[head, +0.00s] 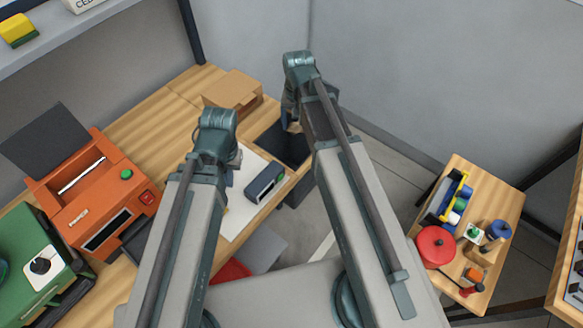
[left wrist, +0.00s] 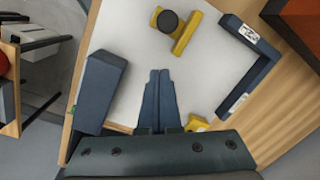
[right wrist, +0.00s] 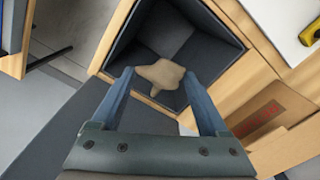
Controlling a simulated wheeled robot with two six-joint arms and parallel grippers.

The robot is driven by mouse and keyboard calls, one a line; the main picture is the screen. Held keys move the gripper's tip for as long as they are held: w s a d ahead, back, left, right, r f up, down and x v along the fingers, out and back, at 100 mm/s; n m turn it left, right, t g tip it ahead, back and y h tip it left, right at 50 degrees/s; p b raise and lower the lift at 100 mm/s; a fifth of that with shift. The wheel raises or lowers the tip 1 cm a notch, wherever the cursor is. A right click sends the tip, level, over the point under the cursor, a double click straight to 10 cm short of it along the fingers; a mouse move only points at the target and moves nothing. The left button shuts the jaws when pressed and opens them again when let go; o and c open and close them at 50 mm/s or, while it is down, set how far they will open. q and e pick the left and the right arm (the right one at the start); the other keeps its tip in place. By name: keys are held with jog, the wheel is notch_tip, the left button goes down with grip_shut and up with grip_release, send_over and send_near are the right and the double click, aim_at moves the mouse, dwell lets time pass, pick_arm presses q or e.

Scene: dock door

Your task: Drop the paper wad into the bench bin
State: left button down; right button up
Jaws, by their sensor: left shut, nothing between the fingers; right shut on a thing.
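The paper wad (right wrist: 160,74) is a crumpled tan lump held between the fingertips of my right gripper (right wrist: 158,73). The bench bin (right wrist: 205,52) is a dark, square, open-topped box set in the wooden bench; its inside shows behind the wad in the right wrist view. In the head view my right gripper (head: 293,124) is over the bin (head: 280,141), and the wad is mostly hidden by the arm. My left gripper (left wrist: 160,73) is shut and empty above the white mat (left wrist: 115,35) on the bench.
A blue-grey device (head: 265,183) lies on the mat near the bench edge. A cardboard box (head: 232,89) stands behind the bin. An orange printer (head: 95,200) is on the left. A small side table (head: 490,195) with several items stands at the right.

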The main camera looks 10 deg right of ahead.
jog(key=o, duration=1.2)
jog(key=shift+c, duration=0.2)
pick_arm(q)
jog(key=shift+r, duration=0.15)
pick_arm(e)
jog(key=shift+r, duration=0.15)
pick_arm(q)
notch_tip(320, 180, up, 14)
jog(key=p, duration=1.4)
jog(key=shift+f, duration=0.2)
pick_arm(e)
notch_tip(320, 180, up, 14)
jog(key=shift+f, duration=0.2)
